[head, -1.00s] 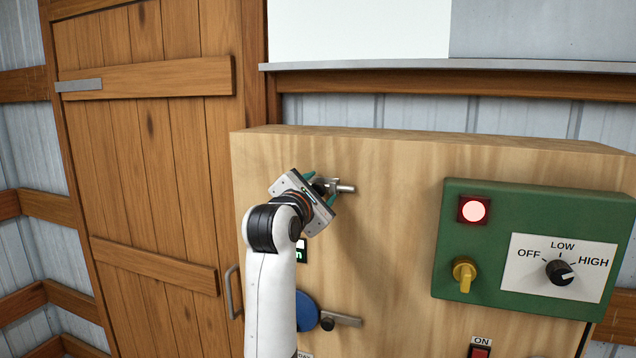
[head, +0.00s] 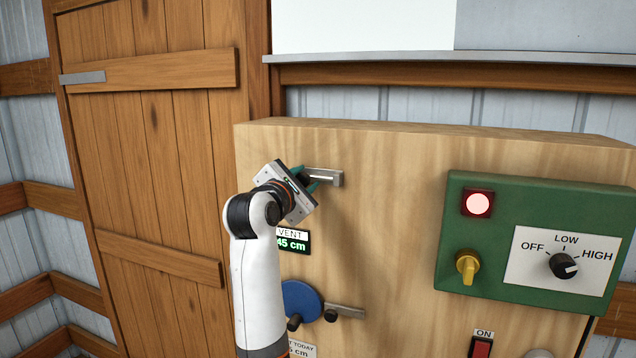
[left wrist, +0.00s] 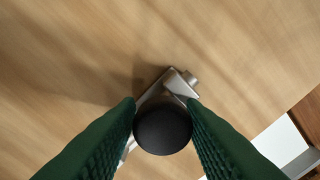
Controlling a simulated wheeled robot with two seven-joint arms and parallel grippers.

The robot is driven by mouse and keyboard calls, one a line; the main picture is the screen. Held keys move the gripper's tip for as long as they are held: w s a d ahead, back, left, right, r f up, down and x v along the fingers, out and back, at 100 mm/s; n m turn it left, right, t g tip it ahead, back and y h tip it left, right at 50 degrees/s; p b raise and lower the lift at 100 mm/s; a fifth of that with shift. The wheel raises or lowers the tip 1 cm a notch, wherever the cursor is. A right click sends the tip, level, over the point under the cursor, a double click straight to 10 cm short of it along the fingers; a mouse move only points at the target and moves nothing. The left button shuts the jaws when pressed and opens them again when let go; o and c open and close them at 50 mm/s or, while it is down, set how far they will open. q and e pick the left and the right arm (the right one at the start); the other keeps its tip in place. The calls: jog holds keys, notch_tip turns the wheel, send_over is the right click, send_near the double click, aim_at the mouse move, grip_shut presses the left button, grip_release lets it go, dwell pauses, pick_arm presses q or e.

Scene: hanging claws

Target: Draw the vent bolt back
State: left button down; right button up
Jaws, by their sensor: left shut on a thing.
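The metal vent bolt (head: 335,178) is mounted near the top left of the wooden panel, just right of my left gripper's fingertips. In the left wrist view its silver metalwork (left wrist: 176,84) shows behind a round black knob (left wrist: 163,131). My left gripper (head: 311,180) is shut on that knob, with a green finger on each side; the fingers also show in the left wrist view (left wrist: 163,118). The gripper hides part of the bolt in the head view. My right gripper is not in view. Below, a VENT display (head: 292,242) reads 45 cm, its left edge covered by my arm.
The wooden panel (head: 390,230) also carries a blue disc (head: 301,299) with a dark knob and a metal bar (head: 345,312) below. A green control box (head: 500,260) with a lit lamp (head: 478,203) is at right. A plank door (head: 150,180) stands at left.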

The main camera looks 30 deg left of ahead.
pick_arm(q)
jog(key=shift+s+a+r, duration=0.1)
jog(key=shift+a+r, duration=0.05)
jog(key=shift+r, duration=0.05)
jog(key=c, duration=1.3)
grip_release()
jog(key=shift+o, duration=1)
jog(key=shift+a, duration=0.1)
jog(key=shift+a+f, duration=0.1)
jog(key=shift+a, duration=0.05)
jog(key=shift+s+f, duration=0.1)
jog(key=shift+s, duration=0.1)
jog(key=b+v, duration=0.5)
jog(key=v, duration=0.6)
jog(key=shift+s+b, duration=0.3)
